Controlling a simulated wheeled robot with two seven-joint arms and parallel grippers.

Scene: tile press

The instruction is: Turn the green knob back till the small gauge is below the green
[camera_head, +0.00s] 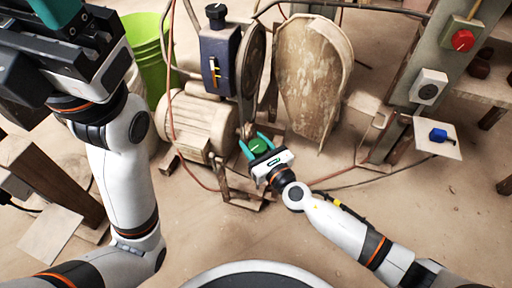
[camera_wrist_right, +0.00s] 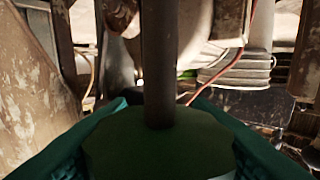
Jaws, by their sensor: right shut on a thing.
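The green knob (camera_head: 258,147) is low on the machine, in front of the motor. My right gripper (camera_head: 257,142) has its teal fingers on either side of it and is shut on it. In the right wrist view the knob (camera_wrist_right: 160,148) fills the bottom middle between the teal fingers, with a dark shaft running up from it. A dark box with a small coloured upright scale (camera_head: 214,68) stands above the motor; it may be the small gauge, but its reading is too small to tell. My left gripper (camera_head: 62,14) is at the top left, partly out of view.
The beige motor (camera_head: 197,122) and a worn guard (camera_head: 310,75) flank the knob. A red button (camera_head: 462,40) and a white switch box (camera_head: 429,87) are on the post at right. A lime bucket (camera_head: 147,50) stands at left. Cables lie on the floor.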

